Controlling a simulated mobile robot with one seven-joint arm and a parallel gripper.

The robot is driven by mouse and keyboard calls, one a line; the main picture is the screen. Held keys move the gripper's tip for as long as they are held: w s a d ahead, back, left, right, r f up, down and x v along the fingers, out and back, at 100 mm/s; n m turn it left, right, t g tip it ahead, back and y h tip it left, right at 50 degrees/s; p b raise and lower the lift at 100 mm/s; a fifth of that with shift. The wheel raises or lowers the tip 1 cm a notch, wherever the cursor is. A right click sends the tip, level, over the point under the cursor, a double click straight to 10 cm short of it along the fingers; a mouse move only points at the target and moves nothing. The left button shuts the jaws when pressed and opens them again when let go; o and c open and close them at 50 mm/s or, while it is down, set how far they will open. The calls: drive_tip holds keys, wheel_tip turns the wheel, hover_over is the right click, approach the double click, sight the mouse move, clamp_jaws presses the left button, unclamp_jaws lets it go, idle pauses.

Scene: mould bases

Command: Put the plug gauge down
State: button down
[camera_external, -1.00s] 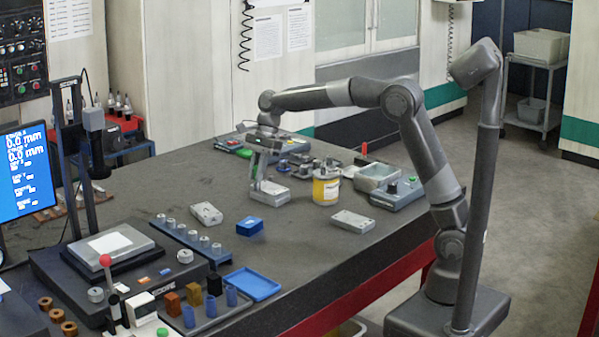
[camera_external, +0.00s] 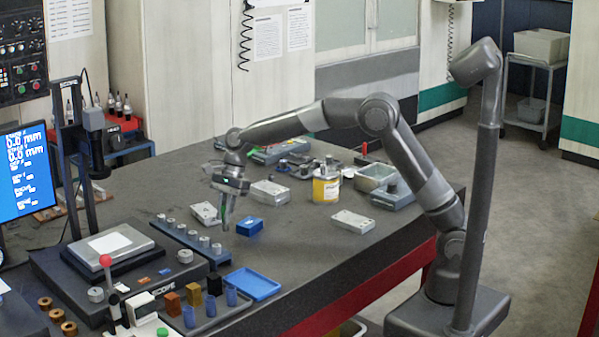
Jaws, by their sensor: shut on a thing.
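My gripper (camera_external: 226,213) points down over the middle-left of the bench, just left of a small blue block (camera_external: 249,226). It is shut on the plug gauge, which is small and mostly hidden between the fingers here. I cannot tell whether its lower end touches the bench. A blue rack (camera_external: 180,239) with several short grey cylinders lies to the left of and below the gripper.
Pale grey blocks (camera_external: 205,213) (camera_external: 270,193) (camera_external: 353,221) lie around the gripper. A yellow-banded tin (camera_external: 326,185) stands to the right. A blue tray (camera_external: 252,284) lies in front. A gauge stand (camera_external: 75,170) rises at left. Bare bench (camera_external: 310,245) is at front right.

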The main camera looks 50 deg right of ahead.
drive_tip(key=shift+f, duration=1.7)
drive_tip(key=shift+f, duration=0.15)
drive_tip(key=c, duration=1.4)
unclamp_jaws()
drive_tip(key=v, duration=1.2)
drive_tip(key=shift+r, duration=0.25)
